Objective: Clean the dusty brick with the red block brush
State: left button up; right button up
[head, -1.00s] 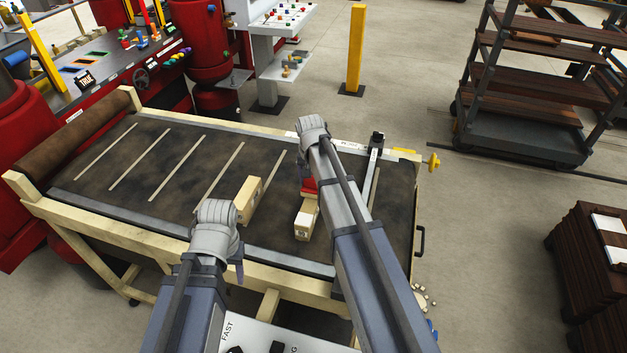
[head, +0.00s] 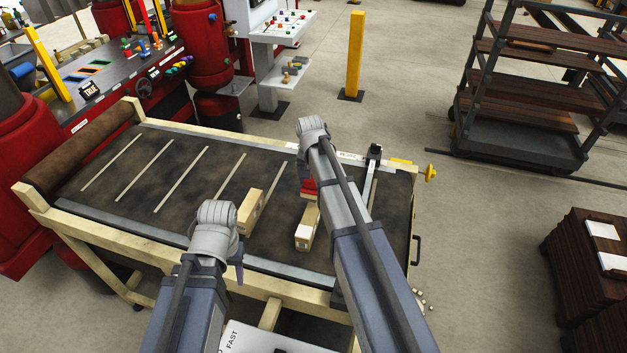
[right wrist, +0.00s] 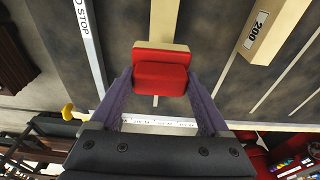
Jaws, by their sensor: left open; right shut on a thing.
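The red block brush (right wrist: 160,77) is between the purple fingers of my right gripper (right wrist: 163,88), which is shut on it. In the head view the brush (head: 310,189) shows partly, beside my right arm. It is over the far end of a tan brick (head: 306,229) lying on the dark table; I cannot tell whether they touch. In the right wrist view this brick (right wrist: 167,20) extends beyond the brush. A second tan brick (head: 251,213), marked 200 in the right wrist view (right wrist: 262,32), lies to the left. My left gripper (head: 240,273) is open near the table's front edge, mostly hidden by its wrist.
The table (head: 90,205) has pale stripes and a raised wooden rim. A metal stop bar (head: 372,172) stands right of the bricks. A brown roller (head: 80,158) is at the left end. The table's left half is clear.

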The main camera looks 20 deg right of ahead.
jog(key=shift+r+p, duration=1.55)
jog(key=shift+r, duration=0.05)
jog(key=shift+f, duration=0.1)
